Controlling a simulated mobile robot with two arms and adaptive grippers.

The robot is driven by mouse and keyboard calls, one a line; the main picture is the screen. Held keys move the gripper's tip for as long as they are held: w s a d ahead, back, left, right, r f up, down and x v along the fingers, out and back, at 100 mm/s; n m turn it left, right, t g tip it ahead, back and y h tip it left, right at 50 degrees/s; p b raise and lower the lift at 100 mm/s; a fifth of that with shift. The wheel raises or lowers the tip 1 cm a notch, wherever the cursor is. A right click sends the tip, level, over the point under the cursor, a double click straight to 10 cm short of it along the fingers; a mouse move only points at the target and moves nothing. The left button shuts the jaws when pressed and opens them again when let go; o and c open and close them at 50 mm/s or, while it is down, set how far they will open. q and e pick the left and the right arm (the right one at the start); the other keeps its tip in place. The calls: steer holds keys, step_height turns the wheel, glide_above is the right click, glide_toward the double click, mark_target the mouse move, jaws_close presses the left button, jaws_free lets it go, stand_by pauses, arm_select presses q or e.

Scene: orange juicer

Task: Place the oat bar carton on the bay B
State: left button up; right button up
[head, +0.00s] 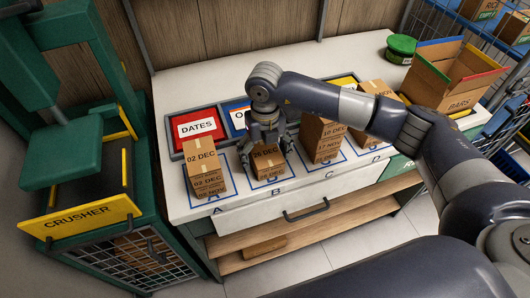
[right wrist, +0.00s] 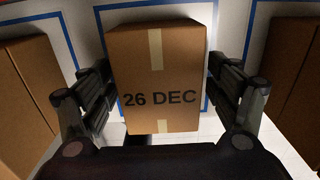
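My right gripper (head: 267,143) points down over bay B, with its fingers on either side of a brown carton marked 26 DEC (head: 268,158). In the right wrist view this carton (right wrist: 160,75) fills the space between the fingers, and both fingertips appear to touch its sides. It stands upright within the blue outline of bay B (head: 276,181); a second printed line shows low on its front. I cannot tell whether its bottom bears weight. No oat bar wording is legible on it. My left gripper is not in view.
Bay A (head: 214,196) holds cartons marked 02 DEC (head: 203,167); bay C holds taller cartons (head: 318,140). Behind are a red DATES tray (head: 197,126) and a blue tray. An open BARS box (head: 445,85) stands back right. A green crusher (head: 75,190) stands left. My right arm hides part of the counter.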

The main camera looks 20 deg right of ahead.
mark_target(265, 151)
steer(key=shift+r, duration=0.5)
step_height(265, 151, up, 11)
steer(key=b, duration=0.3)
steer(key=shift+r, duration=0.2)
